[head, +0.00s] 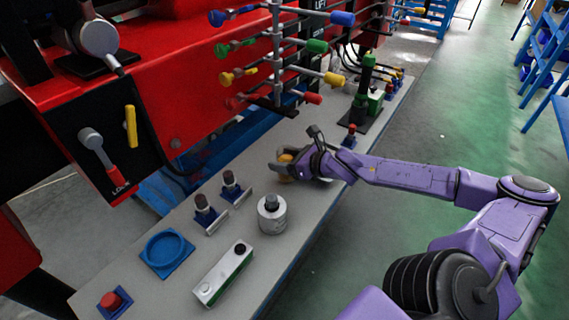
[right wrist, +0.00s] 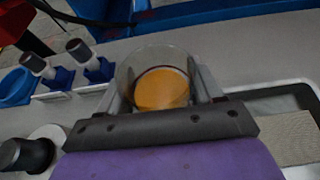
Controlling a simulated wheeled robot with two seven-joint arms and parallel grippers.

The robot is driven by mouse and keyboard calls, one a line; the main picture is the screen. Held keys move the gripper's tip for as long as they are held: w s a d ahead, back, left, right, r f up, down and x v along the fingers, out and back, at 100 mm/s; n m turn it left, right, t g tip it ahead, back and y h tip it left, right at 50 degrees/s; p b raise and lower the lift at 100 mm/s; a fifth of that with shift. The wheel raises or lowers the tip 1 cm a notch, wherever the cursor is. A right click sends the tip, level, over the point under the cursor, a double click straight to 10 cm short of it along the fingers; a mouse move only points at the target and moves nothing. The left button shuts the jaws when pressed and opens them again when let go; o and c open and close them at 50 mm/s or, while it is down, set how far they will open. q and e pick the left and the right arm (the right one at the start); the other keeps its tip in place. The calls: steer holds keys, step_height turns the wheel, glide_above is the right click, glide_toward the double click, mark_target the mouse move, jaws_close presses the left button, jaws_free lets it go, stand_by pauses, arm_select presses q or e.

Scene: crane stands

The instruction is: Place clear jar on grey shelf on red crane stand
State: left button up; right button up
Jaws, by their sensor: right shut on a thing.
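The clear jar (right wrist: 157,75) shows in the right wrist view as a round glass with an orange-yellow disc inside or under it. It sits between the fingers of my right gripper (right wrist: 160,92), which is shut on it. In the head view my right gripper (head: 292,168) is over the grey shelf (head: 262,250) of the red crane stand (head: 185,70), and a yellow bit of the jar (head: 285,159) shows at its fingers. I cannot tell whether the jar touches the shelf. My left gripper is not in view.
On the shelf stand a white cylinder with a dark knob (head: 271,218), a white-green box (head: 222,274), a blue round holder (head: 167,252), a red button (head: 111,300) and two dark-capped pieces (head: 205,210). Coloured levers (head: 335,78) stick out above. A green-topped device (head: 367,90) stands farther back.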

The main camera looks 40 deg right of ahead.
step_height(320, 180, down, 2)
steer(key=shift+f+b, duration=0.1)
steer(key=shift+b, duration=0.2)
steer(key=shift+w, duration=0.1)
steer(key=shift+f, duration=0.1)
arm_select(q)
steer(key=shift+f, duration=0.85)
arm_select(e)
steer(key=o, duration=1.2)
steer(key=shift+r+p, duration=0.35)
arm_select(q)
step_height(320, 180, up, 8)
steer(key=p, duration=0.8)
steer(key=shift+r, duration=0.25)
arm_select(e)
steer(key=v, duration=1.2)
steer(key=shift+f, duration=0.1)
